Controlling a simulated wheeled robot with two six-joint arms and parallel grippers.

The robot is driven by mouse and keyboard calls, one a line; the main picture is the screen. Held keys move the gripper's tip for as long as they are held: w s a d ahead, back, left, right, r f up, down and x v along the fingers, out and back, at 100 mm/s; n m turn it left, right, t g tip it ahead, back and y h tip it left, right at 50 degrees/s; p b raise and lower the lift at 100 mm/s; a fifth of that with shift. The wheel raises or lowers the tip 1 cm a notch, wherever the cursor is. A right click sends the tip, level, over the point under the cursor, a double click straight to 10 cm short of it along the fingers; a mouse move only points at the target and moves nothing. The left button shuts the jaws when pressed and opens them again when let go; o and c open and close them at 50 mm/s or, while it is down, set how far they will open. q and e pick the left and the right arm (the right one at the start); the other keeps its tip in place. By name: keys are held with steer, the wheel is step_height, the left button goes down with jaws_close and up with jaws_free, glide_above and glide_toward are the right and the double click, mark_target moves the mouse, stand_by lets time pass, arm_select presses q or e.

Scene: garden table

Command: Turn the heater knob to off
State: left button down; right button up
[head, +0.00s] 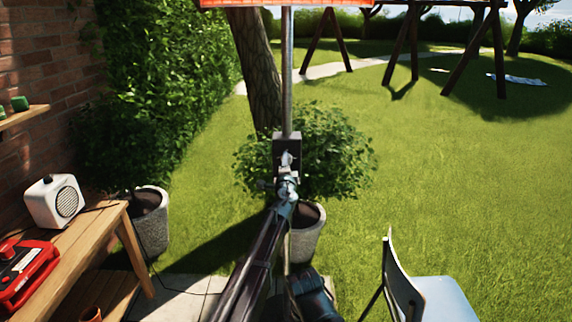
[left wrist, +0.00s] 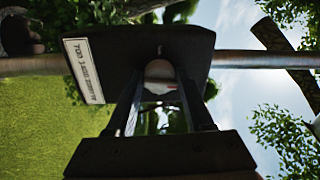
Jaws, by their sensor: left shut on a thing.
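The heater's dark control box (head: 287,146) is mounted on a thin metal pole (head: 287,80), under a glowing orange-red heater top (head: 290,3). A small knob (left wrist: 159,70) sticks out of the box's face, which fills the upper middle of the left wrist view. A white printed label (left wrist: 84,71) lies beside it; its text is too small to read surely. My left gripper (head: 288,176) is at the box, its two fingers (left wrist: 161,80) shut on the knob from either side. The knob's setting cannot be told. My right gripper is not in view.
A wooden bench (head: 95,245) with a white speaker (head: 55,201) and a red device (head: 25,272) stands at left. Planters (head: 150,222) (head: 305,235) stand on the paving. A chair (head: 430,297) is at lower right. Open lawn lies beyond.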

arm_select(q)
steer(key=shift+s+f+n, duration=0.1)
steer(key=shift+s+n, duration=0.05)
steer(key=shift+n, duration=0.45)
steer(key=shift+c, duration=1.6)
jaws_free()
steer(key=s, duration=1.3)
steer(key=shift+s+f+b, duration=0.3)
steer(key=shift+f+b, duration=0.15)
